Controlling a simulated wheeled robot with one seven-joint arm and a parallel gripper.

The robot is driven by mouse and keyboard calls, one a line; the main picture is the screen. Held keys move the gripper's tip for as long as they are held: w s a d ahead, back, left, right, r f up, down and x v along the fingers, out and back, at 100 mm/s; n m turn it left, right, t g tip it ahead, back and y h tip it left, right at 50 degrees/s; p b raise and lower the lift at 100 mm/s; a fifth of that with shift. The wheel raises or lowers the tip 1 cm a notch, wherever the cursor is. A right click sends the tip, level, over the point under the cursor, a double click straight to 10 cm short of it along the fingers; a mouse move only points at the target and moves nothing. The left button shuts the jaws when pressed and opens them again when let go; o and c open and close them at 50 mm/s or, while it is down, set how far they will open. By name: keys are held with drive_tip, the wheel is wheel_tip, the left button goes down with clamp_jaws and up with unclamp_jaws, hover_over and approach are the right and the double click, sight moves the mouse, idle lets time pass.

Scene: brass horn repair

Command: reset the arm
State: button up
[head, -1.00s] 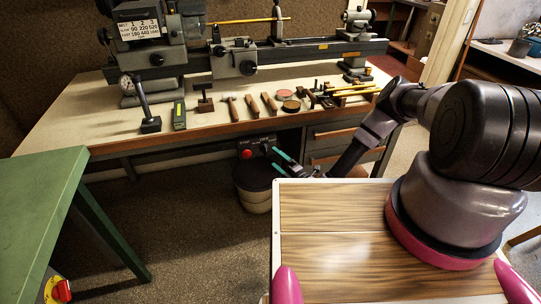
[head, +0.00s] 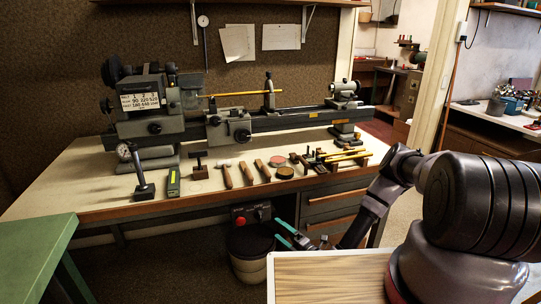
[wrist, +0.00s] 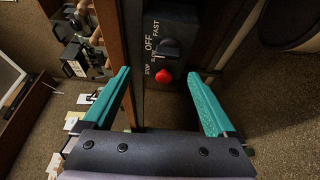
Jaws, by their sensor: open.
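My gripper (head: 290,234) is in front of the workbench, below its front edge, with teal fingers apart. In the wrist view my gripper (wrist: 168,98) is open with nothing between its fingertips. Beyond the fingers is a dark switch box with a red stop button (wrist: 163,77) and a dark lever marked OFF, SLOW and FAST. The red button also shows in the head view (head: 240,221), under the bench top. My arm (head: 380,195) comes in from the right, bent down toward the bench.
A lathe (head: 235,124) stands on the bench. Hammers, files and small tins lie along the bench's front (head: 215,208). A bin (head: 250,255) stands on the floor under the bench. A green table (head: 35,255) is at the left. Papers hang on the back wall.

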drive_tip(key=w+r+n+g+y, duration=0.2)
drive_tip(key=r+n+g+y, duration=0.15)
drive_tip(key=r+n, duration=0.45)
drive_tip(key=w+r+n+g+y, duration=0.25)
drive_tip(key=r+n+g, duration=0.2)
drive_tip(key=r, duration=0.55)
drive_tip(key=s+r+n+g+h, duration=0.1)
drive_tip(key=s+r+n+g, duration=0.25)
drive_tip(key=r+n, duration=0.3)
drive_tip(key=s+r+n+g+h, duration=0.1)
drive_tip(key=s+r+n+g, duration=0.1)
drive_tip(key=r+n+g, duration=0.35)
drive_tip(key=s+d+r+n+t+h, duration=0.3)
drive_tip(key=s+d+r+n+h, duration=0.1)
drive_tip(key=r, duration=0.6)
drive_tip(key=s+d+r+n+t+h, duration=0.4)
drive_tip(key=s+d+r+n+h, duration=0.1)
drive_tip(key=s+d+r+n, duration=0.2)
drive_tip(key=s+d+r+n+t+h, duration=0.3)
drive_tip(key=s+d+r+n+h, duration=0.2)
drive_tip(key=r, duration=0.8)
drive_tip(key=s+d, duration=0.2)
drive_tip(key=d, duration=0.1)
drive_tip(key=shift+s+d+n, duration=0.15)
drive_tip(key=shift+d+n, duration=0.1)
drive_tip(key=shift+n, duration=0.1)
